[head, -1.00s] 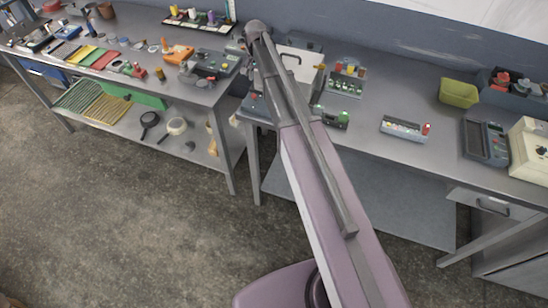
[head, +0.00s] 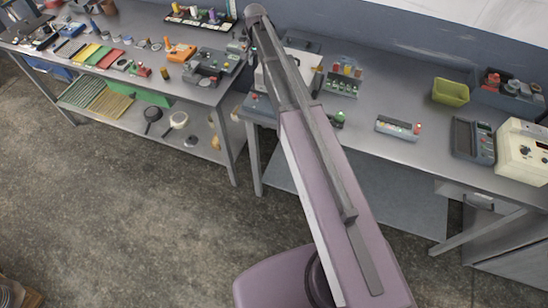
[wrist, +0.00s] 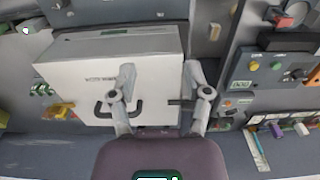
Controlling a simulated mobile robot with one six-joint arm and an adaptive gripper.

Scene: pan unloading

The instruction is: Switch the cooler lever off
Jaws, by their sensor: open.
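The cooler, apparently the white box with a grey top (wrist: 115,75), fills the left and middle of the wrist view, with small lettering on its white face. A black loop handle (wrist: 106,110) is on its lower part. A short dark bar (wrist: 181,102), possibly the lever, sticks out near its right edge, beside my right finger; I cannot tell its setting. My gripper (wrist: 160,75) is open, its two grey fingers apart in front of the white face, with nothing held between them. In the head view, my arm hides part of the white box (head: 301,61) and my gripper.
A panel with coloured buttons (wrist: 252,67) stands right of the box. In the head view, a rack of coloured caps (head: 345,88), a small button unit (head: 398,128) and a yellow-green bin (head: 450,93) stand right of my arm. Bare bench lies between them.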

